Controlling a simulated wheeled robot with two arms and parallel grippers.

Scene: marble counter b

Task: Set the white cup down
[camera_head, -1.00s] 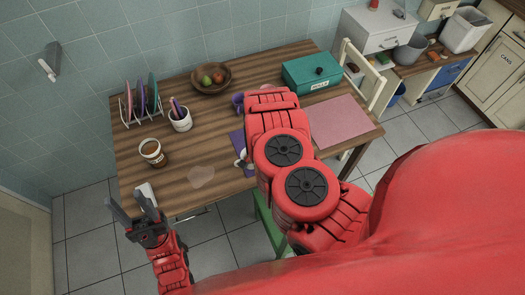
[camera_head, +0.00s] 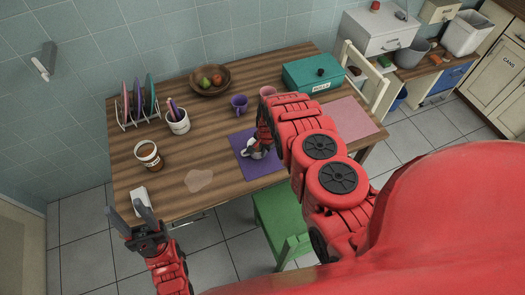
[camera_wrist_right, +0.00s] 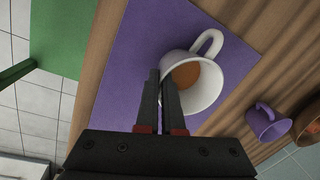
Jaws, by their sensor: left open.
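The white cup (camera_wrist_right: 214,92), with brown liquid inside, shows over the purple mat (camera_wrist_right: 125,85) in the right wrist view. In the head view the cup (camera_head: 256,152) is partly hidden by my right gripper (camera_head: 263,140), over the purple mat (camera_head: 247,165). My right gripper (camera_wrist_right: 160,78) is shut on the cup's wall near the rim, one finger inside and one outside. I cannot tell whether the cup's base touches the mat. My left gripper (camera_head: 124,208) is open and empty near the table's front left edge.
A purple cup (camera_head: 239,102) and a pink cup (camera_head: 267,91) stand behind the mat. A brown-and-white mug (camera_head: 148,155), utensil holder (camera_head: 178,122), plate rack (camera_head: 139,122), fruit bowl (camera_head: 211,91) and teal box (camera_head: 312,78) stand around the wooden table. A green chair (camera_head: 280,215) is in front.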

